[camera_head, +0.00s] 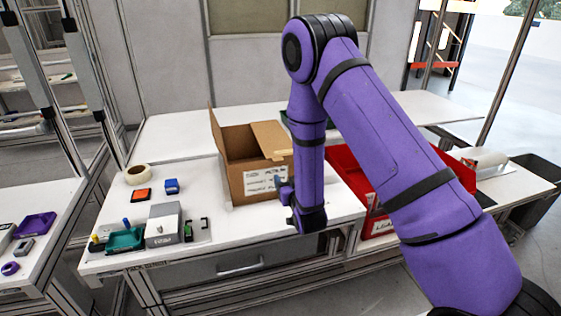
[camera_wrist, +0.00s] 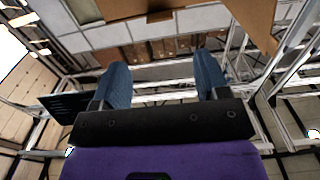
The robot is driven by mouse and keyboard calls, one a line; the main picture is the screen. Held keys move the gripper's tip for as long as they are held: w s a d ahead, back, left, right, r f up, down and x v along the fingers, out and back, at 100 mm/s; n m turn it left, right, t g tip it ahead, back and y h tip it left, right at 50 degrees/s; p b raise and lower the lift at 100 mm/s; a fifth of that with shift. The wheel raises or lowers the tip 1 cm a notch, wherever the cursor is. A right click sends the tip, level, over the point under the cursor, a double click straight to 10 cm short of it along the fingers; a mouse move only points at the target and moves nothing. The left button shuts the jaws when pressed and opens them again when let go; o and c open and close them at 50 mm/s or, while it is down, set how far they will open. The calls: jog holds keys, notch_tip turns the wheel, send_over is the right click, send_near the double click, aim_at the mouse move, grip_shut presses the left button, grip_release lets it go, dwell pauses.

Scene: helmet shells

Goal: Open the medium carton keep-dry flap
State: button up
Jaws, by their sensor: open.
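The brown cardboard carton (camera_head: 236,182) stands on the white workbench, with a label of dark writing on its front. Its left flap (camera_head: 214,130) stands upright, and a lighter flap (camera_head: 269,139) sticks up over the right part of the top. The inside shows between them. My gripper (camera_head: 280,182) is in front of the carton's right front, partly hidden by my arm. In the wrist view my gripper (camera_wrist: 162,70) shows two blue fingers spread apart with nothing between them. Brown cardboard (camera_wrist: 258,18) shows beyond the fingers at the top right. I cannot tell which flap says keep dry.
A red bin (camera_head: 345,165) stands to the right of the carton, partly behind my arm. A tape roll (camera_head: 137,174), orange box (camera_head: 141,195), blue box (camera_head: 172,186), teal tray (camera_head: 124,240) and grey box (camera_head: 163,225) lie to the left. The bench behind the carton's left is clear.

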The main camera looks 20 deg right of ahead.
jog(key=w, duration=1)
jog(key=shift+w, duration=0.35)
grip_shut()
jog(key=shift+r, duration=0.15)
